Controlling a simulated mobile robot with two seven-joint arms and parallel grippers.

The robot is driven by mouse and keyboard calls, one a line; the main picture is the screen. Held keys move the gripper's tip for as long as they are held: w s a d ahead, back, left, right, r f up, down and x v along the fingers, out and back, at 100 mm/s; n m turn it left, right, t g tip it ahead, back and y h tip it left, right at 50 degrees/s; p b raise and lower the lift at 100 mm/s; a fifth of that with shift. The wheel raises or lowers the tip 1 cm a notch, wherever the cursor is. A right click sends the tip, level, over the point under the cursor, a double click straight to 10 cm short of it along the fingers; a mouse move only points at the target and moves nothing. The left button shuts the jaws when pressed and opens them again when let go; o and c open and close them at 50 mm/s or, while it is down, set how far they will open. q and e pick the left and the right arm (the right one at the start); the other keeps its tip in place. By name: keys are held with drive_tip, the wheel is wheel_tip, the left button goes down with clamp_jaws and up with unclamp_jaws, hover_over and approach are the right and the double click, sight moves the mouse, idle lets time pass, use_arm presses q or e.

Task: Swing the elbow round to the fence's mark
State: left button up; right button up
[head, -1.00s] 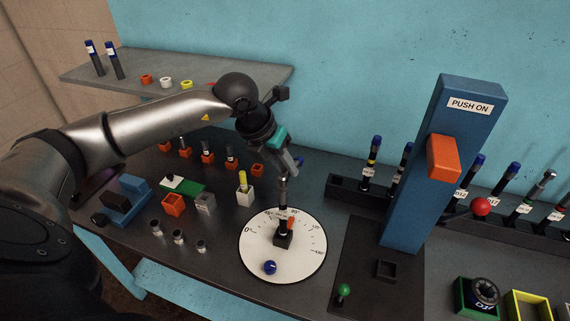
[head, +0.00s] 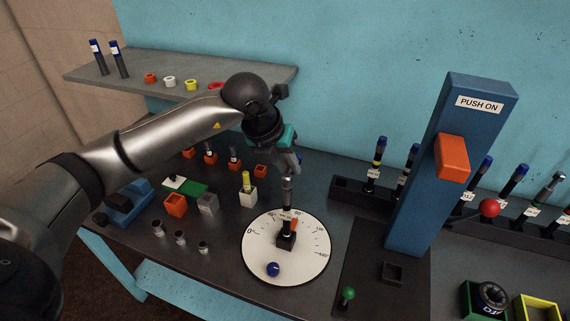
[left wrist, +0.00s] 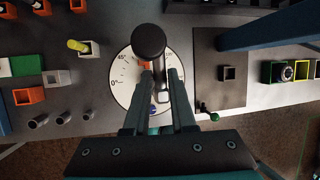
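A white dial (head: 262,262) with angle marks lies on the bench. A slim upright fitting (head: 287,212), which I take for the elbow, stands in a dark block (head: 286,241) at its centre. An orange piece (head: 295,224) is beside it, near the 90 side; I take it for the fence. My left gripper (head: 294,165) is at the fitting's top. In the left wrist view its fingers (left wrist: 160,76) are apart, one either side of the fitting; contact is unclear. The black round end (left wrist: 149,40) shows large there. My right gripper is not in view.
A blue post (head: 437,190) labelled PUSH ON, with an orange block (head: 452,157), stands right of the dial. A green knob (head: 347,293) is in front. Racks of fittings (head: 360,195) line the back. Small sockets (head: 248,195) stand left of the dial.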

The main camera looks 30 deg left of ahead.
use_arm(q)
drive_tip(key=o, duration=0.4)
drive_tip(key=b+v, duration=0.1)
drive_tip(key=v, duration=1.4)
drive_tip(key=shift+r, duration=0.15)
drive_tip(key=shift+d, duration=0.1)
